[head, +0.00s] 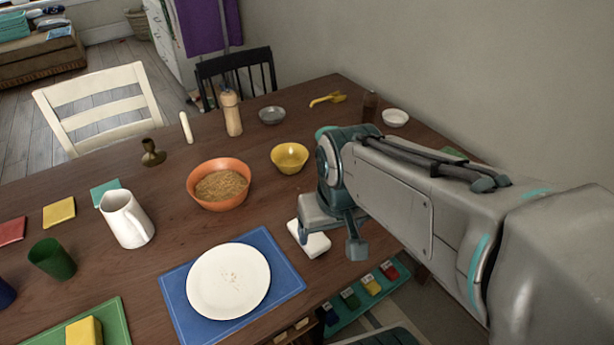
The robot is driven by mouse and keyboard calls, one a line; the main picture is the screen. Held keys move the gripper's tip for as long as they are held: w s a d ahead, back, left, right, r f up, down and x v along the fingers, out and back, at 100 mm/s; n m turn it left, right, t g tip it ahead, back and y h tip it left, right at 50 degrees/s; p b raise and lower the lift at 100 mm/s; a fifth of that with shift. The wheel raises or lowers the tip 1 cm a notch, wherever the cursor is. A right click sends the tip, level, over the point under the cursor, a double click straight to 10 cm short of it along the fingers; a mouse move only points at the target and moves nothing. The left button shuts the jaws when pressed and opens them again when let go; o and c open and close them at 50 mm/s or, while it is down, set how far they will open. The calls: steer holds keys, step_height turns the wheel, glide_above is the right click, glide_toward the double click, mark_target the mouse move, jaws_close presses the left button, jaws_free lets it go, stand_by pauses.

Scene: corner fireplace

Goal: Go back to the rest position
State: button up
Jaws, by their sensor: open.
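My gripper (332,243) is open and points down near the front edge of the wooden table (160,196). My arm comes in from the right side of the head view and crosses over the table's right part. A small white block-like thing (316,244) lies just below and beside the gripper, partly hidden by it. I cannot tell whether a finger touches it. Nothing shows held between the fingers.
A white plate (228,281) on a blue mat (284,279) lies to the left. An orange bowl (218,200), yellow bowl (289,157), white pitcher (127,219) and pepper mill (231,113) stand behind. The wall (450,70) is at right.

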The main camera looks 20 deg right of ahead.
steer(key=shift+r, duration=0.1)
steer(key=p+v, duration=0.3)
steer(key=shift+w, duration=0.3)
stand_by(0.8)
